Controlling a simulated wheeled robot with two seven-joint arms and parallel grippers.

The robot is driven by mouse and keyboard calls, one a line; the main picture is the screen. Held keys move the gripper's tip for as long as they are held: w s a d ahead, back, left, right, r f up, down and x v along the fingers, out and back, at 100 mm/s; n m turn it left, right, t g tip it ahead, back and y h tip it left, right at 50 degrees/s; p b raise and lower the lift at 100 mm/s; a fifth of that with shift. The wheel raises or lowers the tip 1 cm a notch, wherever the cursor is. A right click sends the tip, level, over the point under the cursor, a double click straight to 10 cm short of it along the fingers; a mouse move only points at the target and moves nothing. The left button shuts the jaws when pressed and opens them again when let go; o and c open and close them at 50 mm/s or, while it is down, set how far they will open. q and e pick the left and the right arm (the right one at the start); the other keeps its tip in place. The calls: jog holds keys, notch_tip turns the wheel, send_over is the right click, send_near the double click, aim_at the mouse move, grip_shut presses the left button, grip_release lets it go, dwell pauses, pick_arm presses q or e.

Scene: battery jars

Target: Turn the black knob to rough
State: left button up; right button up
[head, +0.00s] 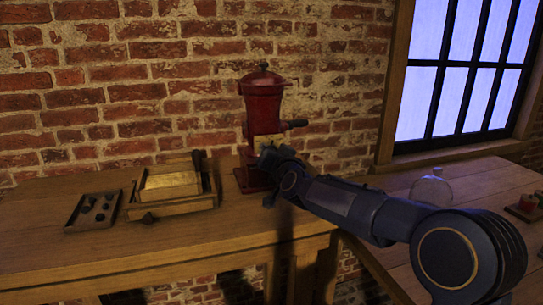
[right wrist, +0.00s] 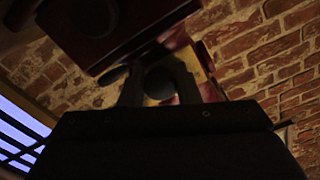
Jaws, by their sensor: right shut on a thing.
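A red grinder (head: 262,105) with a domed lid stands on the wooden bench against the brick wall. A pale brass-coloured plate (head: 268,142) shows on its front, partly covered by my arm. My right gripper (head: 266,160) is at the grinder's front, below the plate's middle. In the right wrist view its two fingers (right wrist: 158,90) stand on either side of a dark round knob (right wrist: 158,78), with the brass plate behind it. The gripper is shut on this black knob. Any marking for rough is hidden or too dark to read. My left gripper is out of view.
A black side handle (head: 298,124) sticks out to the grinder's right. Left on the bench are a wooden box (head: 150,211) with a brass-coloured block and a small tray (head: 72,222) of dark pieces. A glass dome (head: 431,190) stands on the right table.

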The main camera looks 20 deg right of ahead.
jog(key=m+b, duration=0.1)
jog(key=m, duration=0.5)
jog(key=shift+b, duration=0.3)
jog(key=shift+m, duration=0.4)
jog(key=o, duration=0.9)
